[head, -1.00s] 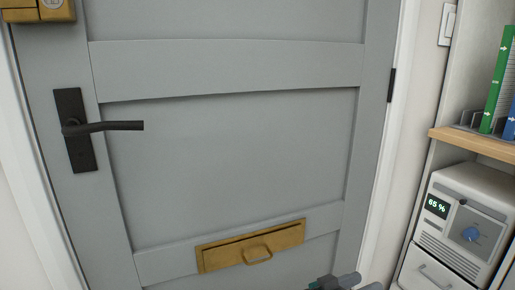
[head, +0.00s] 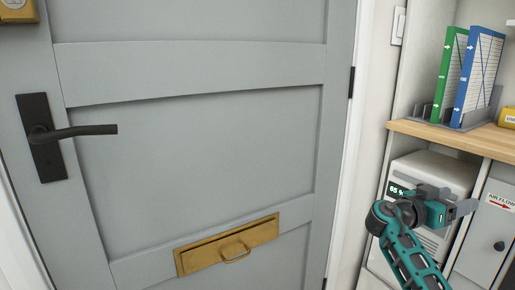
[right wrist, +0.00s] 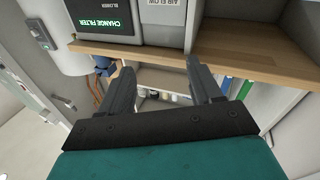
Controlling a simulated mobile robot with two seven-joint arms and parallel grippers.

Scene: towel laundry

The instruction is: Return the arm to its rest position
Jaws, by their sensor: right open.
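My right gripper (head: 462,208) is at the lower right of the head view, on its teal arm, in front of the white appliance. In the right wrist view its two dark fingers (right wrist: 158,92) stand apart with nothing between them. Beyond them show a wooden shelf edge and a lower compartment with small bottles (right wrist: 172,97). My left gripper does not show in either view.
A closed grey door (head: 200,150) with a black handle (head: 80,131) and a brass letter slot (head: 228,246) fills the left and middle. At right, a wooden shelf (head: 450,137) holds green (head: 449,75) and blue (head: 478,70) framed filters. Below it is a white appliance (head: 432,170).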

